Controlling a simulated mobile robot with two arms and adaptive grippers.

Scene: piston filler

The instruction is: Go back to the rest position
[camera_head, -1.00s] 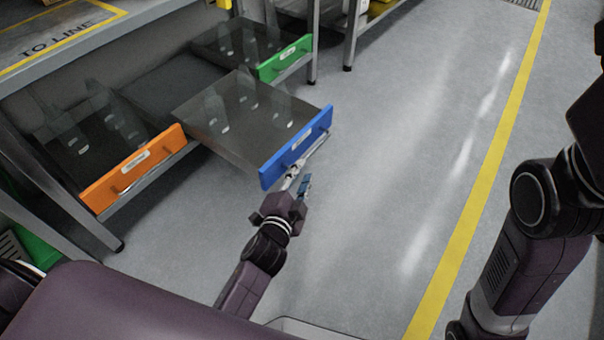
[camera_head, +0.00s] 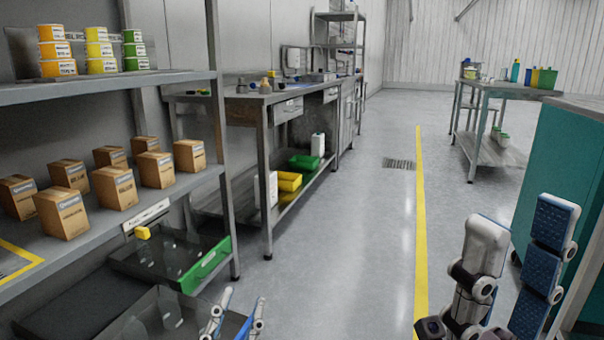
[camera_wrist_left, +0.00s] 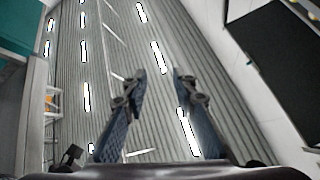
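My left gripper (camera_head: 238,303) shows at the bottom edge of the head view, with only its fingertips in sight, apart from each other. In the left wrist view its two blue-padded fingers (camera_wrist_left: 157,75) stand apart with nothing between them, pointing up toward the ceiling. My right gripper (camera_head: 522,215) stands upright at the lower right of the head view, its white and blue fingers apart and empty. A green-fronted drawer (camera_head: 207,264) is at the lower left.
A shelf rack (camera_head: 110,85) with cardboard boxes (camera_head: 62,212) and stacked coloured tubs (camera_head: 100,50) stands at left. A teal cabinet (camera_head: 560,160) is close at right, behind my right gripper. The floor (camera_head: 345,240) between is clear, with a yellow line (camera_head: 420,220).

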